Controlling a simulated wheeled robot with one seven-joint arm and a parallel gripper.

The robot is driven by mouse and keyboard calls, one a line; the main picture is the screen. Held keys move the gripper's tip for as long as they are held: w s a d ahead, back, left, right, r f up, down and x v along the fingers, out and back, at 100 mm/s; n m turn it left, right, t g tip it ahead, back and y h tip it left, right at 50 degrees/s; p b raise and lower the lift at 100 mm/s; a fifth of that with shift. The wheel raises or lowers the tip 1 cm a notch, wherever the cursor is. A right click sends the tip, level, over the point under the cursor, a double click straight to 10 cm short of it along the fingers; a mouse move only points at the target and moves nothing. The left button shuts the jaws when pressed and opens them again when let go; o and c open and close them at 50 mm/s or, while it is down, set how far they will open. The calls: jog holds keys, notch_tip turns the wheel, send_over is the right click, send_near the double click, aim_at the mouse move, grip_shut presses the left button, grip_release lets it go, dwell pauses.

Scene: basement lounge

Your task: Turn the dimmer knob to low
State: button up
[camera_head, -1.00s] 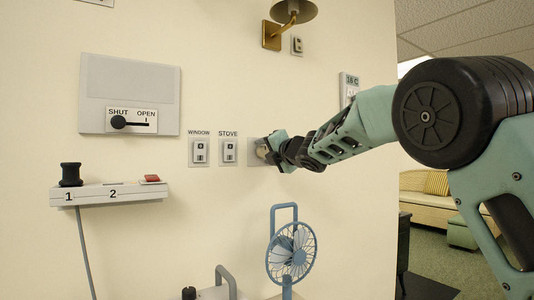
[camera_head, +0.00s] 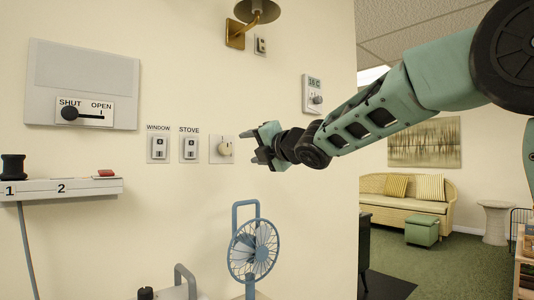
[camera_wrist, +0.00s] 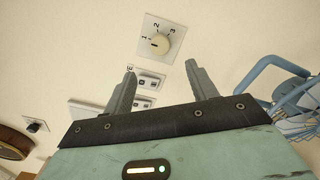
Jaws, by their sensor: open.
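The dimmer knob (camera_head: 226,148) is a round cream knob on a white wall plate, right of the STOVE switch. In the wrist view the knob (camera_wrist: 160,43) shows a scale marked 1, 2 and 3. A short dark mark on its face seems to lie on the side toward 1, but it is small. My gripper (camera_head: 250,146) is open and empty just right of the knob, apart from it. In the wrist view its two fingers (camera_wrist: 161,72) stand wide apart, with the knob beyond their tips.
WINDOW (camera_head: 158,149) and STOVE (camera_head: 189,149) switches sit left of the knob. A blue fan (camera_head: 254,248) stands below. A shut/open slider panel (camera_head: 84,85) is at upper left, a brass lamp (camera_head: 235,34) above.

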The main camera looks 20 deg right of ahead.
jog(key=shift+v, duration=2.75)
jog(key=s+a+f+m+g+h, duration=0.1)
jog(key=s+a+f+m+g, duration=0.3)
jog(key=f, duration=0.5)
jog(key=s+a+f+m+g+h, duration=0.1)
jog(key=s+a+f+m+g, duration=0.1)
jog(key=s+a+f+m, duration=0.45)
jog(key=s+a+f+m+g, duration=0.1)
jog(key=s+f+m+g, duration=0.2)
jog(key=f, duration=0.7)
jog(key=s+f+m+g+h, duration=0.2)
jog(key=s+f+m+g, duration=0.15)
jog(key=s+f, duration=0.6)
jog(key=s+f+m+g+h, duration=0.1)
jog(key=s+f+m+g, duration=0.3)
jog(key=s, duration=1)
notch_tip(320, 180, up, 21)
jog(key=p, duration=2)
jog(key=shift+s+n+g, duration=0.2)
jog(key=shift+n+g, duration=0.15)
jog(key=shift+n, duration=0.05)
jog(key=shift+a, duration=0.1)
